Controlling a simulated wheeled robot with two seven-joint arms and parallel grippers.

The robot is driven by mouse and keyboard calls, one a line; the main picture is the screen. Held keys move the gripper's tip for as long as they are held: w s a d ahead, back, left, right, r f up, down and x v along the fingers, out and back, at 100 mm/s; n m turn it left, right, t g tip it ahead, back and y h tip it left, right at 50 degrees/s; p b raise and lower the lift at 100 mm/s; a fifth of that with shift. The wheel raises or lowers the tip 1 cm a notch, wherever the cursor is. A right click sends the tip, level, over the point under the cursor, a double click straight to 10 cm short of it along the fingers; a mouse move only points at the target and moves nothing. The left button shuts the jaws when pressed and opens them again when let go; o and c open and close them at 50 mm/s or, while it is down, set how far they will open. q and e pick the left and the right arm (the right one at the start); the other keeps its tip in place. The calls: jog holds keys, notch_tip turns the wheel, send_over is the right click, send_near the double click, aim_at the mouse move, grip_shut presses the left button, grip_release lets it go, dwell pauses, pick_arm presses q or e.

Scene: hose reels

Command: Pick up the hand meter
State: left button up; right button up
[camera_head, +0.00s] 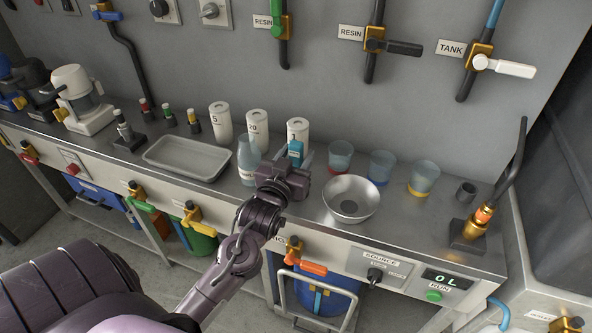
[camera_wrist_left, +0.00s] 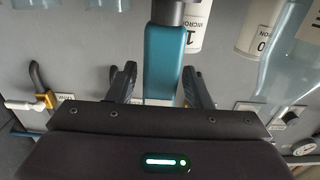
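The hand meter (camera_head: 295,149) is a small teal device standing upright on the steel bench, in front of the white canister marked 1. My left gripper (camera_head: 292,165) reaches over the bench toward it. In the left wrist view the hand meter (camera_wrist_left: 163,62) is between the two dark fingers of my left gripper (camera_wrist_left: 160,88), with a narrow gap visible on each side. The fingers are open. The meter's lower part is hidden behind the gripper in the head view. My right gripper is not in view.
A clear bottle (camera_head: 248,160) stands close left of my left gripper. A metal bowl (camera_head: 351,198) stands close right. White canisters (camera_head: 221,122) line the back, with clear cups (camera_head: 382,166) to the right. A grey tray (camera_head: 187,174) lies further left.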

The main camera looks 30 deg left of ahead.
pick_arm(q)
jog(key=c, duration=0.7)
jog(key=shift+c, duration=0.6)
jog(key=shift+r, duration=0.1)
